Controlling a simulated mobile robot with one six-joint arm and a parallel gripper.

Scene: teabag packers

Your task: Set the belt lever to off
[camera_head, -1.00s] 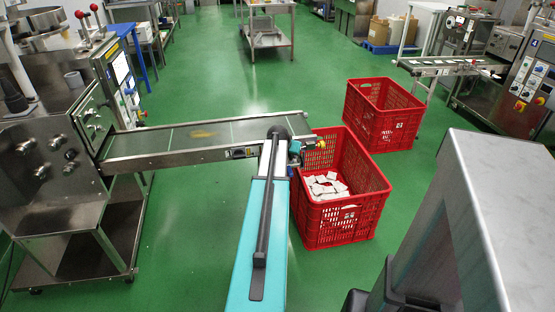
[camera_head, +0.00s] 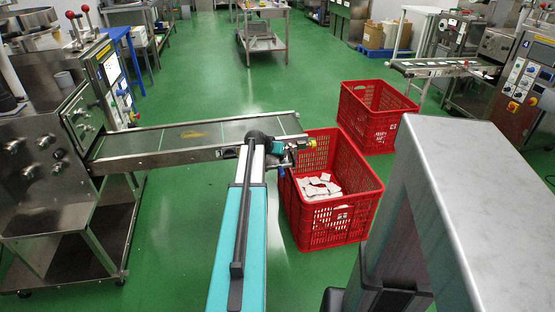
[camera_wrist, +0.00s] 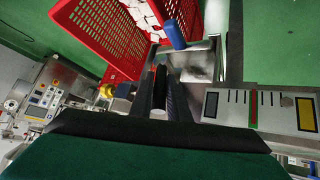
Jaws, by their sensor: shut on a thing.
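The conveyor belt (camera_head: 185,138) reaches from the machine at left to just beside my wrist. In the wrist view, my gripper (camera_wrist: 160,92) has its dark fingers close together around a narrow dark piece with a pale end, seemingly the belt lever; its shape is mostly hidden between the fingers. A pale plate (camera_wrist: 230,108) with black, red, green and yellow marks is right of the fingers. A blue cylinder (camera_wrist: 172,35) shows just beyond them. In the head view, the fingers and lever are too small and covered to make out. I cannot tell the lever's setting.
A red crate (camera_head: 335,235) with white packets stands on the floor right of the belt end, close to my wrist. A second red crate (camera_head: 380,135) stands behind it. A second machine with a belt (camera_head: 440,68) is at back right. Green floor behind the belt is clear.

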